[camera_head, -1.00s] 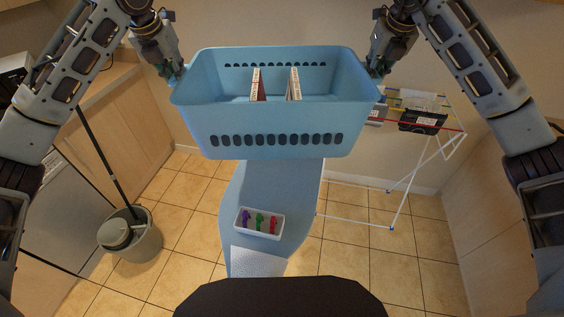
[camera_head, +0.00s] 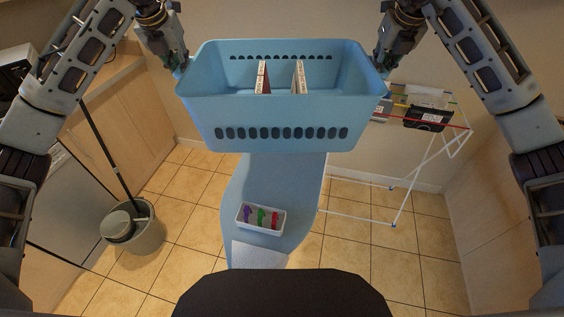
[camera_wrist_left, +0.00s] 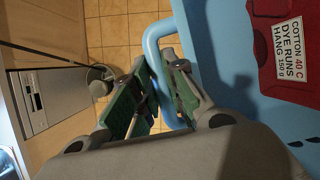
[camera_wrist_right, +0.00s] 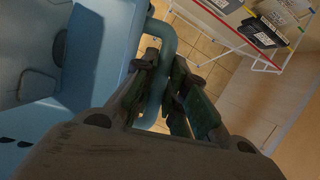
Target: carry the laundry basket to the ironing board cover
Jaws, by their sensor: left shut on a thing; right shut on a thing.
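The light blue laundry basket (camera_head: 280,110) hangs in the air, about level, above the far part of the blue ironing board cover (camera_head: 270,180). Two labelled items stand inside it, one of them red (camera_wrist_left: 285,50). My left gripper (camera_head: 182,66) is shut on the basket's left handle, which shows between its green fingers in the left wrist view (camera_wrist_left: 158,62). My right gripper (camera_head: 380,66) is shut on the right handle, also seen in the right wrist view (camera_wrist_right: 158,85). The basket hides the far end of the cover.
A white tray (camera_head: 244,224) with purple, green and red pieces sits on the cover, with a white cloth (camera_head: 258,255) nearer me. A bucket (camera_head: 148,238) with a mop stands left. A white drying rack (camera_head: 405,200) with labelled items stands right.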

